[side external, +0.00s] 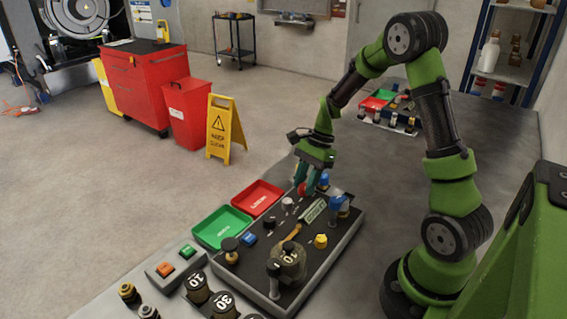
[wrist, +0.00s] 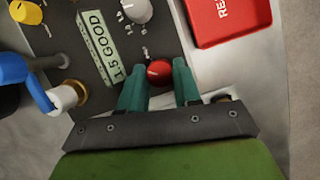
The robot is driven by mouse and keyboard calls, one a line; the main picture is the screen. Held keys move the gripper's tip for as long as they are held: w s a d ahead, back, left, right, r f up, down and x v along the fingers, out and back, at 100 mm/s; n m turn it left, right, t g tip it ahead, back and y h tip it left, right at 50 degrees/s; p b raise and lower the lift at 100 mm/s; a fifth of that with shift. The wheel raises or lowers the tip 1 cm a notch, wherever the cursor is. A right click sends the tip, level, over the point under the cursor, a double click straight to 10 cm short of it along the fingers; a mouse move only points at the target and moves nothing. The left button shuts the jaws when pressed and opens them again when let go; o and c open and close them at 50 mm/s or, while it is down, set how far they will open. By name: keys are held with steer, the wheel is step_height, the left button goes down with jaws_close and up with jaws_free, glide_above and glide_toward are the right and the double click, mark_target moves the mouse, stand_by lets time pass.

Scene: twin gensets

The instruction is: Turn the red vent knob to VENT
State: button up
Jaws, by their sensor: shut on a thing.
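The red vent knob (wrist: 159,72) sits on the dark panel (wrist: 185,35), between the two teal fingers of my gripper (wrist: 160,85) in the wrist view. My gripper is shut on the knob, with a finger at each side. In the side external view my gripper (side external: 312,182) reaches down to the far edge of the panel, and the red knob (side external: 302,188) shows partly beside the fingers. The small marks around the knob are too small to read, so its pointing direction cannot be told.
A label reading "1.5 GOOD" (wrist: 97,48), a grey knob (wrist: 138,10), a yellow knob (wrist: 26,12) and a blue-handled valve (wrist: 50,95) are close by. A red tray (side external: 258,197) and a green tray (side external: 221,228) lie beside the panel.

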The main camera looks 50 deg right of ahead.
steer(key=n+g, duration=0.1)
steer(key=n, duration=0.1)
steer(key=n+g, duration=0.1)
steer(key=n, duration=0.2)
steer(key=shift+w+n, duration=0.15)
steer(key=shift+n, duration=0.15)
steer(key=n+g, duration=0.1)
steer(key=n, duration=0.1)
steer(key=n+g+h, duration=0.1)
steer(key=n, duration=0.2)
steer(key=shift+w, duration=0.1)
steer(key=shift+n+h, duration=0.3)
steer(key=shift+n, duration=0.1)
steer(key=o, duration=1)
steer(key=shift+a, duration=0.1)
steer(key=v, duration=1.7)
steer(key=shift+f, duration=0.1)
